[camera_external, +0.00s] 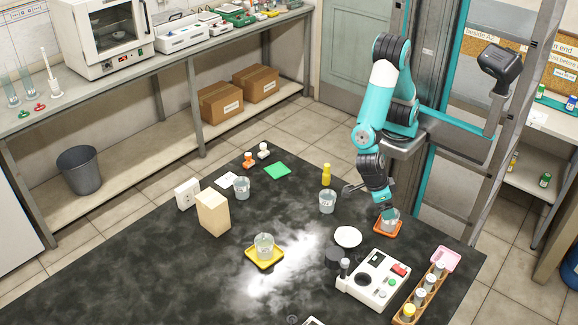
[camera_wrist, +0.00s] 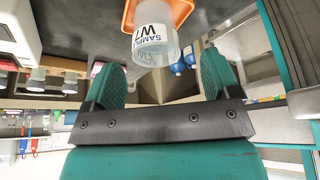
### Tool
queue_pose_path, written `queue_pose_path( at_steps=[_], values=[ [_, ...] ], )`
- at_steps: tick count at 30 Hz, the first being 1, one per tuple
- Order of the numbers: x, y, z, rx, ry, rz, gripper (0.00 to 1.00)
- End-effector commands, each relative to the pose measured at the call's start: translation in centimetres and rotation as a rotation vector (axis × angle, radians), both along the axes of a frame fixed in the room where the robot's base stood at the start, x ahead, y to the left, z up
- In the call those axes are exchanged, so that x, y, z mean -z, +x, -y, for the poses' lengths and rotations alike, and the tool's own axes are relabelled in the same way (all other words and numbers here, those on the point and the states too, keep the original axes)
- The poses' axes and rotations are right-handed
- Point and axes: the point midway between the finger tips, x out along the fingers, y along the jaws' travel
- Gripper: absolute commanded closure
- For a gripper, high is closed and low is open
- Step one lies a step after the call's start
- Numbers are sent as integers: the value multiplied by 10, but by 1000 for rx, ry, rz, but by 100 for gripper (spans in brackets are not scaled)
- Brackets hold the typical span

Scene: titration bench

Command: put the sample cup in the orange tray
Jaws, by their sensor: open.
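The sample cup (camera_external: 391,224) is a clear cup standing on the orange tray (camera_external: 378,231), at the right side of the dark table. In the wrist view the cup (camera_wrist: 152,45) shows a white label with "SAMPLE" on it, and its base is at the orange tray (camera_wrist: 129,15). My gripper (camera_external: 387,210) is just above the cup. In the wrist view the fingers of my gripper (camera_wrist: 160,75) are spread wide with nothing between them, and the cup lies beyond the fingertips. In the outside view the gripper partly hides the cup's top.
A clear cup (camera_external: 264,241) sits on a yellow tray (camera_external: 264,264); two more cups (camera_external: 327,203) (camera_external: 242,189) stand further back. A yellow bottle (camera_external: 326,175), a white dish (camera_external: 348,237), a white instrument (camera_external: 372,281) and a vial rack (camera_external: 420,297) are nearby. The table's front left is clear.

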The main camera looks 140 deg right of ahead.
Motion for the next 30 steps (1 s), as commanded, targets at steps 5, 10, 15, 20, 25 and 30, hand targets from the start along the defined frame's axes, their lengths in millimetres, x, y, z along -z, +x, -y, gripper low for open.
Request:
queue_pose_path(
  at_steps=[5,10,15,20,25,30],
  values=[
    [-32,10,10,2,0,5,18],
    [-48,14,14,4,-1,2,18],
    [-71,3,10,160,-40,-14,18],
    [-109,-29,-1,565,-111,-63,18],
    [-142,-74,-9,1062,-159,-158,18],
    [-159,-109,-12,1444,-169,-267,18]
  ],
)
